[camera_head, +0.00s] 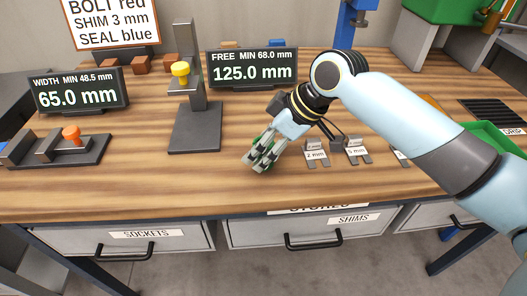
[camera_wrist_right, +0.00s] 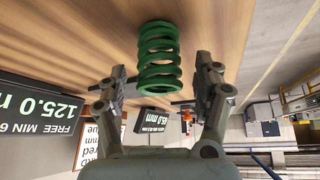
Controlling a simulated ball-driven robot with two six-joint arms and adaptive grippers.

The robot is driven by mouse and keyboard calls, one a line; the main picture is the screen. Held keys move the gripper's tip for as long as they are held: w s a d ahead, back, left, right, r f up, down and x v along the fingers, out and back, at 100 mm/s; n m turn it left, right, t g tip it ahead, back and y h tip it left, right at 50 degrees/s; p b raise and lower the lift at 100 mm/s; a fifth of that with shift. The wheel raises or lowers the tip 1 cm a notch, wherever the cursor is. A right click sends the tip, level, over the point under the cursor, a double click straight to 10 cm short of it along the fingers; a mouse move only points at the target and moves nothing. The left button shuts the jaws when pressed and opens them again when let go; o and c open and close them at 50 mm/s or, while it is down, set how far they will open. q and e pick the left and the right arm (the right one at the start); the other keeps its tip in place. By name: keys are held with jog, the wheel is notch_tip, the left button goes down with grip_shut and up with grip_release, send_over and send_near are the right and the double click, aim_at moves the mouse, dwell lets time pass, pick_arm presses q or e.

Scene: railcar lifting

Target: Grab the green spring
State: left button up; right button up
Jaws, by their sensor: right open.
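The green spring (camera_wrist_right: 158,72) shows in the right wrist view, upright on the wooden bench between the two fingers of my right gripper. Gaps show on both sides of it, so the fingers look apart from it. In the head view my right gripper (camera_head: 260,162) is open, low over the bench near its front edge. Only bits of green show behind its fingers there; the rest of the spring is hidden. My left gripper is not in view.
Shim pieces with labels (camera_head: 316,154) stand just right of the gripper. A grey gauge stand with a yellow knob (camera_head: 180,69) is to the left, and a FREE display reading 125.0 mm (camera_head: 253,70) is behind. A green tray (camera_head: 497,136) lies far right.

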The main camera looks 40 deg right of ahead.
jog(key=c, duration=0.4)
grip_shut()
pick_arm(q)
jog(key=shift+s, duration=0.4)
pick_arm(e)
jog(key=shift+r, duration=0.1)
